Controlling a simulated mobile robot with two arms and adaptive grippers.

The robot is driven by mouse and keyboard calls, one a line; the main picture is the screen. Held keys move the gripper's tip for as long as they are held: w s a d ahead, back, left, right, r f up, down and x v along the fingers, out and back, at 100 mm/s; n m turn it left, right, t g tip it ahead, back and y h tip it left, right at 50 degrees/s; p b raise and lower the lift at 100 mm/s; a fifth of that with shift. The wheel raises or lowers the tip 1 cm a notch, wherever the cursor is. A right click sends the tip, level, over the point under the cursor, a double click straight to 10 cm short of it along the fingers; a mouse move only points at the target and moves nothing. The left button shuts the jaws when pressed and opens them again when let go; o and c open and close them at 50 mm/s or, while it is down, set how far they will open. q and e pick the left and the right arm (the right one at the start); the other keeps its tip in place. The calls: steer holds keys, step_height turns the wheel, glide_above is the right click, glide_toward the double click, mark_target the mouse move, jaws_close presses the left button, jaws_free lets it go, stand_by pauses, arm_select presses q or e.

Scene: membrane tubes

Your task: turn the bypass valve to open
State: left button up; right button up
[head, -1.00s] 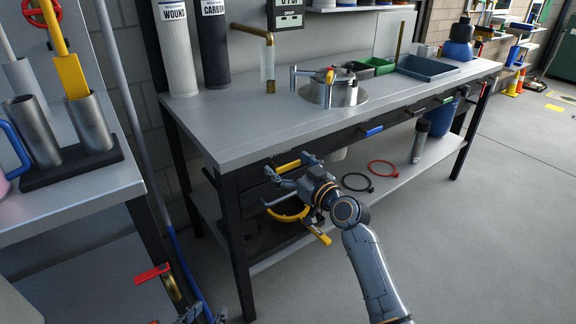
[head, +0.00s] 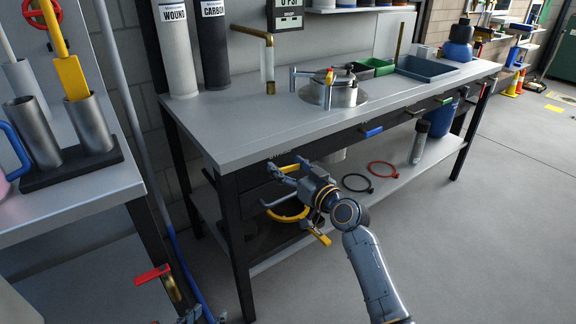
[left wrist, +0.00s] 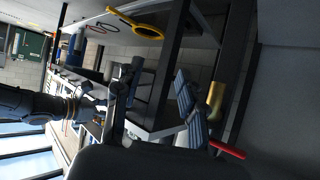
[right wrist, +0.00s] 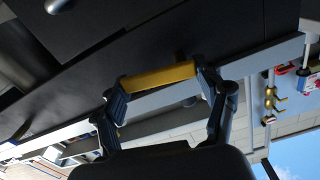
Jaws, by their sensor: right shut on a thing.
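A valve with a red lever (head: 152,274) and a brass body (head: 173,290) is at the lower left of the head view, beside the left bench. I take it for the bypass valve. In the left wrist view its brass body (left wrist: 215,100) and red lever (left wrist: 228,149) are just right of my left gripper (left wrist: 156,82), which is open and empty. In the head view, only that gripper's tips show at the bottom edge. My right gripper (right wrist: 160,82) is shut on a yellow bar handle (right wrist: 158,77) under the front edge of the workbench.
The grey workbench (head: 240,135) carries a round metal vessel (head: 330,92) and bins. Its lower shelf holds a black ring (head: 356,183) and a red ring (head: 383,169). A left bench (head: 75,200) holds metal cups.

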steer(key=shift+f+m, duration=0.2)
steer(key=shift+m, duration=0.7)
steer(key=m, duration=0.2)
steer(key=shift+f+m, duration=0.25)
steer(key=shift+m, duration=0.15)
steer(key=m, duration=0.2)
steer(key=shift+a+f+m+p, duration=0.15)
steer(key=shift+f+m+p, duration=0.15)
steer(key=shift+f+p, duration=0.1)
arm_select(q)
steer(key=s+a+f+g+y+p, duration=0.1)
steer(key=s+a+f+g, duration=0.1)
steer(key=s, duration=0.4)
steer(key=s+a+f+g+y+p, duration=0.1)
steer(key=s+a+f+g, duration=0.1)
steer(key=s+f+g, duration=0.2)
steer(key=s+g, duration=0.1)
steer(key=s, duration=0.1)
steer(key=shift+s+a+g, duration=0.2)
steer(key=shift+s+g, duration=0.2)
arm_select(e)
steer(key=m, duration=0.6)
steer(key=s+a+f+m, duration=0.1)
steer(key=m, duration=0.2)
steer(key=shift+a+f, duration=0.1)
arm_select(q)
steer(key=shift+p, duration=0.3)
